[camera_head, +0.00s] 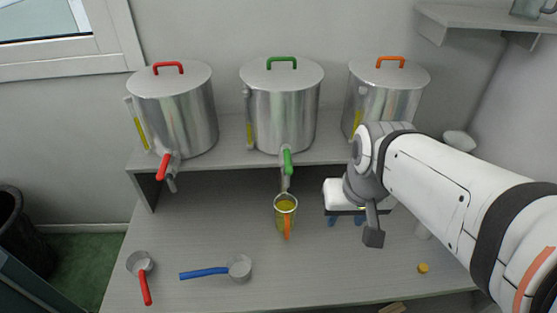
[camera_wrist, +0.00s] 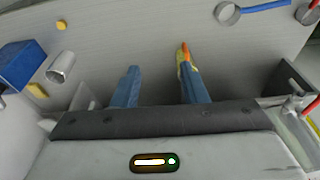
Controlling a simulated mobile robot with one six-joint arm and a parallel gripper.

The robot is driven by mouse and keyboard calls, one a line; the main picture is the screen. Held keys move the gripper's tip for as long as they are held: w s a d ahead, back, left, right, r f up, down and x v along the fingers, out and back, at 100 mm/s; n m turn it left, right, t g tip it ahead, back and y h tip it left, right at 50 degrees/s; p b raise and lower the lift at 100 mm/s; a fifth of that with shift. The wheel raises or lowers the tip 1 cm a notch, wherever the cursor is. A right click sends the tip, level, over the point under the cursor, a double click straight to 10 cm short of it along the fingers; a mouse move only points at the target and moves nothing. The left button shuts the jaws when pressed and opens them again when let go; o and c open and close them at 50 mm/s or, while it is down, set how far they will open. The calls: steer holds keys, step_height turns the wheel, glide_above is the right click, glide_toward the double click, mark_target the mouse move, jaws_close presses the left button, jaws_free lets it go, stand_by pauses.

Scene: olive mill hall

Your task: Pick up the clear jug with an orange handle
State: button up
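The clear jug (camera_head: 284,205) with an orange handle stands upright on the counter below the middle tank's green-handled tap. Yellow-green liquid shows in it, and its handle faces the front. My gripper (camera_head: 345,219) is to the right of the jug in the head view, apart from it, with its blue fingers partly hidden by my wrist. In the wrist view my gripper (camera_wrist: 160,82) is open, with nothing between the fingers. There the jug (camera_wrist: 181,59) shows just beyond the right finger, which partly covers it.
Three steel tanks stand on a raised shelf, with red (camera_head: 180,110), green (camera_head: 283,100) and orange (camera_head: 385,90) lid handles. A blue-handled ladle (camera_head: 238,267) and a red-handled ladle (camera_head: 140,262) lie left. A yellow cap (camera_head: 423,268) lies right. The front middle counter is clear.

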step_height(320, 180, down, 9)
steer(key=w+a+m+g+y+b, duration=0.1)
steer(key=a+m+g+y+b, duration=0.15)
steer(key=b, duration=0.25)
steer(key=m+t+y+b, duration=0.3)
steer(key=m+y+b, duration=1.2)
steer(key=m+b, duration=0.15)
glide_toward(286, 221)
steer(key=shift+m, duration=0.3)
steer(key=a+f, duration=0.1)
steer(key=a, duration=0.1)
steer(key=a+f, duration=0.1)
steer(key=f, duration=0.1)
steer(key=shift+s+a+f, duration=0.3)
steer(key=shift+s+a, duration=0.1)
steer(key=shift+w+a+f, duration=0.1)
steer(key=shift+w+a, duration=0.05)
steer(key=a, duration=0.4)
steer(key=w+a, duration=0.1)
steer(key=a, duration=0.2)
steer(key=shift+w+a+b, duration=0.1)
steer(key=shift+a+b, duration=0.05)
steer(key=shift+b, duration=0.25)
jaws_close()
